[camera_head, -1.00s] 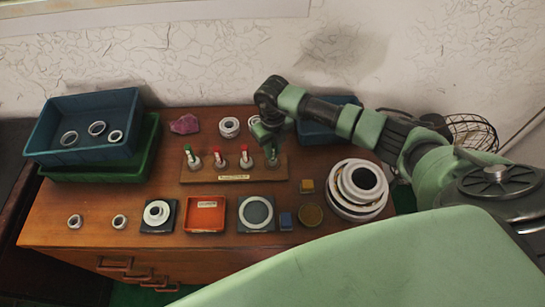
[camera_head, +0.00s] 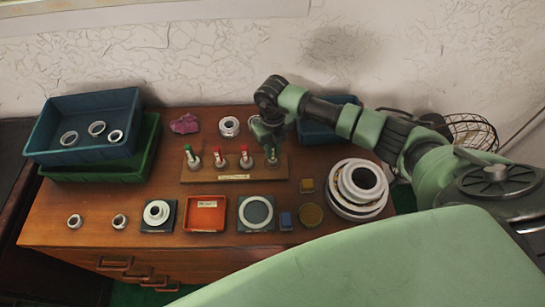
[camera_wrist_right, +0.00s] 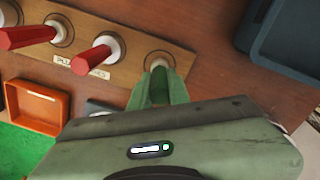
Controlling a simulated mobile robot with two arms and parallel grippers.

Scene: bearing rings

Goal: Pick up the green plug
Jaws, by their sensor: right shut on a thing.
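A wooden plug board (camera_head: 225,177) stands on the cabinet top with green and red plugs in a row. The right-hand green plug (camera_wrist_right: 159,86) is between the fingers of my right gripper (camera_wrist_right: 160,92), which is shut on it. In the head view this gripper (camera_head: 271,147) points down over the right end of the board and partly hides the plug. The plug's pale lower end is at its round socket; I cannot tell whether it is clear of it. Another green plug (camera_head: 189,153) stands at the board's left end. My left gripper is not in view.
Two red plugs (camera_head: 245,154) stand close to the left of the gripper. A blue bin (camera_head: 318,132) is behind my right arm. Stacked large rings (camera_head: 361,184) stand to the right. An orange tray (camera_head: 205,214) and ring fixtures lie in front.

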